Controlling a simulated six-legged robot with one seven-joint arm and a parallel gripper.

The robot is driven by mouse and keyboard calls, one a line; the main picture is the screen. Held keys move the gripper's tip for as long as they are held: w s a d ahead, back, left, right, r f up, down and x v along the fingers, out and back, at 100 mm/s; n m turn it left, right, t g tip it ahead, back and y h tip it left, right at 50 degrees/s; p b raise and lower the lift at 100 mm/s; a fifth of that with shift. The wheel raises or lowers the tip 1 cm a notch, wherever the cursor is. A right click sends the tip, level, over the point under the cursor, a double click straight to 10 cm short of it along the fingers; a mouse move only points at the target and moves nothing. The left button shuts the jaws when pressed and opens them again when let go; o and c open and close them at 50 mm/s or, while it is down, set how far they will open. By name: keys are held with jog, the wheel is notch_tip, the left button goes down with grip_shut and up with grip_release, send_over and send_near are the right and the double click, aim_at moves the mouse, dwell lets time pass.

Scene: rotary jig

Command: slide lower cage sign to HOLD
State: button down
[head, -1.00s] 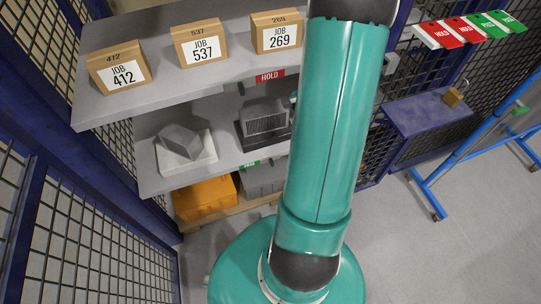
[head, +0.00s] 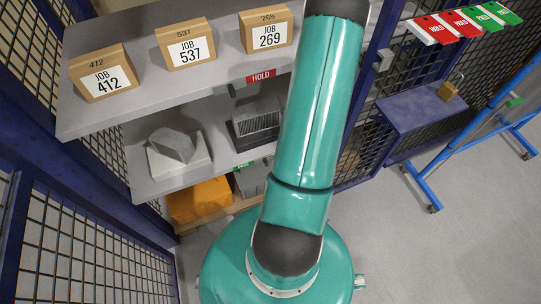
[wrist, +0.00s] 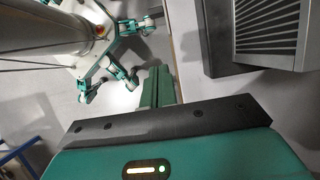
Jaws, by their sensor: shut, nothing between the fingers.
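A green sign (head: 243,165) sits on the front edge of the lower cage shelf, partly hidden by my arm; its small lettering appears to read PASS. A red HOLD sign (head: 261,76) is on the front edge of the upper shelf. My gripper (wrist: 160,84) shows in the wrist view, its teal fingers together and empty, beside the pale shelf edge (wrist: 187,55). The green sign cannot be made out in the wrist view. In the head view my gripper is out of frame or hidden.
Boxes for JOB 412 (head: 104,75), 537 (head: 186,45) and 269 (head: 267,32) stand on the upper shelf. A grey block (head: 172,146) and a finned block (head: 257,122) are on the lower shelf. An orange bin (head: 200,200) is below.

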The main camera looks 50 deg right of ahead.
aim_at(266, 162)
jog(key=w+a+f, duration=0.3)
jog(key=a+f, duration=0.3)
jog(key=f, duration=0.3)
jog(key=shift+w+a+f, duration=0.25)
jog(key=shift+w, duration=0.15)
jog(key=w+a, duration=0.4)
jog(key=a, duration=0.4)
jog(key=shift+w, duration=0.35)
jog(key=shift+d, duration=0.1)
